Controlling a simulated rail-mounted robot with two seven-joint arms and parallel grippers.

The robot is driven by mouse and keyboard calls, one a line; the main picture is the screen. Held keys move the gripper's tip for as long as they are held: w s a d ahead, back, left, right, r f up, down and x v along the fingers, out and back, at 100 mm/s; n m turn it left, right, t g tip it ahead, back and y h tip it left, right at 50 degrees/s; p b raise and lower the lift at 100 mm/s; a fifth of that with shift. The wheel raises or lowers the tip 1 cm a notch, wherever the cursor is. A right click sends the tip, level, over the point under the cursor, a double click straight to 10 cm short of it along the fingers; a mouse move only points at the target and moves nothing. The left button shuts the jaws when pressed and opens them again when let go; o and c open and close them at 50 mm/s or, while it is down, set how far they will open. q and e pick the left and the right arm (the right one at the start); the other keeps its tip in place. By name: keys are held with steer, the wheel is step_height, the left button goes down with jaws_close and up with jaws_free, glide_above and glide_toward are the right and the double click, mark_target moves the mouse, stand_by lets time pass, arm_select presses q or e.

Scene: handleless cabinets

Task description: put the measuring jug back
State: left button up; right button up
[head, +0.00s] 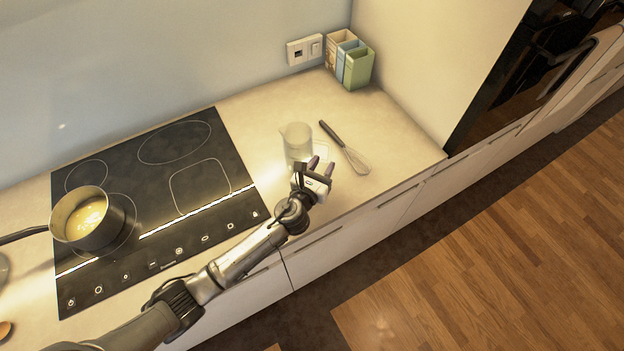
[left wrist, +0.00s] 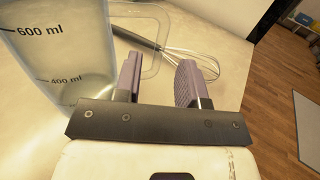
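The clear measuring jug (head: 297,142) stands upright on the worktop to the right of the hob. In the left wrist view its wall (left wrist: 55,50) fills the left side, with 600 ml and 400 ml marks. Its clear handle (left wrist: 160,35) loops out to the right, past the fingertips. My left gripper (head: 320,166) is beside the jug on its handle side. In the left wrist view the two purple fingers (left wrist: 159,72) are apart. Part of the handle shows in and beyond the gap; I cannot tell whether they touch it. My right gripper is not in view.
A whisk (head: 345,148) lies just behind the gripper and right of the jug. A pot (head: 90,220) with yellow contents stands on the black hob (head: 160,180). Box-like containers (head: 350,60) stand at the back by the tall cabinet. Closed drawers (head: 345,245) run below the worktop.

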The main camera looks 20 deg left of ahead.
arm_select(q)
steer(key=s, duration=0.7)
steer(key=shift+a, duration=0.35)
